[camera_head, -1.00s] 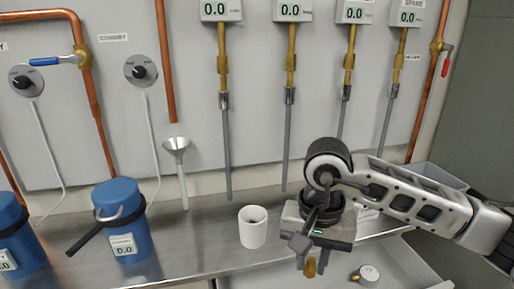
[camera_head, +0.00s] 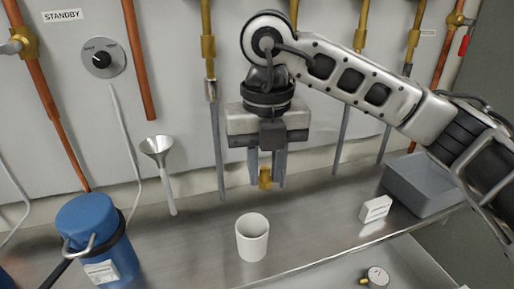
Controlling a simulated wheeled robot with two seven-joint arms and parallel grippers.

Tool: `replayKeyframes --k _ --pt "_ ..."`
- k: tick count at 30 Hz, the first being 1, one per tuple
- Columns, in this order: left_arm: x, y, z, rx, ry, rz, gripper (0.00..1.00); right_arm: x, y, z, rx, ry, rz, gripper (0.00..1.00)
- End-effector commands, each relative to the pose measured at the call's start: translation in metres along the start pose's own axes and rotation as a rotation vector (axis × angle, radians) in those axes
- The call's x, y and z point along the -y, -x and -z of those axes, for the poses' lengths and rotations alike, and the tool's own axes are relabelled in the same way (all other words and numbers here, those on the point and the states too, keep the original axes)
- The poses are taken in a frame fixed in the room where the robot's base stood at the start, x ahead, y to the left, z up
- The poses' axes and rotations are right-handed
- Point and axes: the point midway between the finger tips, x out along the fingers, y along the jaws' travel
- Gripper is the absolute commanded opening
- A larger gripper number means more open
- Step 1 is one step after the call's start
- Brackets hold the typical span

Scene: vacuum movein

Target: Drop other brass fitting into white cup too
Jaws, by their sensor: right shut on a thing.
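My right gripper (camera_head: 267,180) is shut on a small brass fitting (camera_head: 265,178), which hangs between its fingers. The gripper points down and holds the fitting above the steel shelf, above and slightly to the right of the white cup (camera_head: 252,240) in the picture. The cup stands upright and open on the shelf, apart from the gripper. The inside bottom of the cup is hidden, so I cannot tell what lies in it. My left gripper is not in view.
A blue canister (camera_head: 93,240) with a hose stands at left. A funnel (camera_head: 158,152) is by the wall. A grey bin (camera_head: 420,184) and a small white label block (camera_head: 375,209) are at right. A round gauge with a brass end (camera_head: 376,277) lies lower right. Pipes line the wall.

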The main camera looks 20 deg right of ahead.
Motion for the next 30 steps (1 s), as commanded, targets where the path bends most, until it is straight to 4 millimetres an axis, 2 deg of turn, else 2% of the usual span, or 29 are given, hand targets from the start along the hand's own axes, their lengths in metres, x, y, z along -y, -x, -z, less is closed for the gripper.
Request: replayKeyframes --k 3,8,17,22,30 --pt "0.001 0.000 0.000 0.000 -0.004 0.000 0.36 -0.003 0.006 0.000 0.002 -0.118 0.002 0.00" --pt "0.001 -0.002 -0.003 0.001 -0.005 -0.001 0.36 -0.003 0.003 0.001 0.001 -0.168 0.003 0.00" --pt "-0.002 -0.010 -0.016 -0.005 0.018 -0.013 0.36 -0.003 -0.028 0.001 -0.001 -0.167 0.003 0.00" --pt "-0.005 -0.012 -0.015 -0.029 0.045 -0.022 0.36 -0.003 -0.047 0.001 0.001 -0.166 0.002 0.00" --pt "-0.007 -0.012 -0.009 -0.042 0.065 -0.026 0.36 -0.003 -0.053 0.000 0.002 -0.165 0.002 0.00"
